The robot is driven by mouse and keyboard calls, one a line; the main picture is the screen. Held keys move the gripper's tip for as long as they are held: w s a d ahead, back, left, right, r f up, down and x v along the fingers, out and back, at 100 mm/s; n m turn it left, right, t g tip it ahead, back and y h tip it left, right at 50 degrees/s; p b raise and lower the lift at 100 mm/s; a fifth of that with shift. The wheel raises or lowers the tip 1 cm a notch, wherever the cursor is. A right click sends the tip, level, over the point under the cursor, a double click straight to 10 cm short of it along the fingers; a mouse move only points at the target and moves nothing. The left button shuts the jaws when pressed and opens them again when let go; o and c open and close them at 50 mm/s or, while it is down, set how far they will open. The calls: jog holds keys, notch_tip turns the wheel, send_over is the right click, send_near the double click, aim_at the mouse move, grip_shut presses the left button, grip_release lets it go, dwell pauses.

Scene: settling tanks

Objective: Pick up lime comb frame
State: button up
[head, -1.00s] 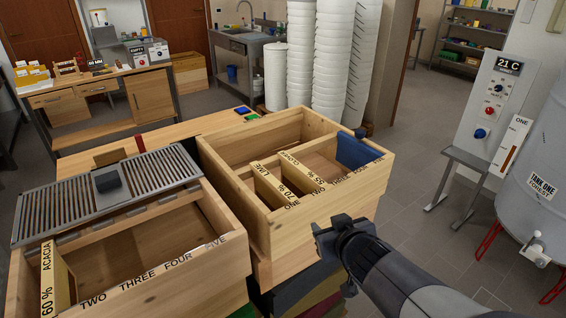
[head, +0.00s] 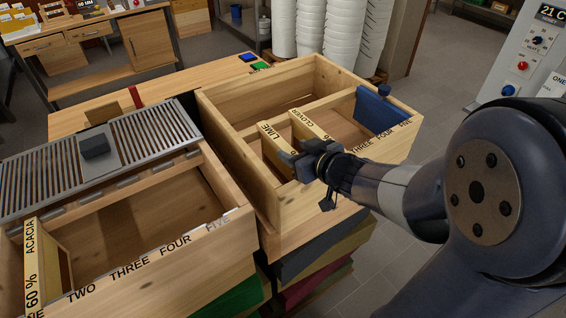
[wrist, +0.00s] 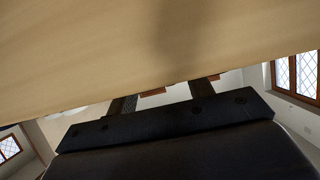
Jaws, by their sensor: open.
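The lime comb frame (head: 268,136) hangs in the right wooden box (head: 240,160). Its pale top bar, lettered LIME, shows in the head view; its near end is hidden behind my gripper. My gripper (head: 288,162) is open at the box's near wall, close to the near ends of the lime and clover frames. Whether it touches the lime frame I cannot tell. In the wrist view the two dark fingers of my gripper (wrist: 162,95) reach up to a close tan wooden surface (wrist: 130,50); I cannot tell which piece of wood it is.
The clover frame (head: 308,126) hangs just right of the lime one. A blue block (head: 382,112) sits at the right box's right end. The left box holds an acacia frame (head: 32,262), with a slatted grey rack (head: 140,135) behind it. Stacked white tubs (head: 343,40) stand behind.

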aim_at(285, 146)
jog(key=shift+b+x, duration=0.3)
jog(key=shift+x, duration=2.05)
jog(key=shift+c, duration=0.4)
grip_shut()
jog(key=shift+r, duration=0.1)
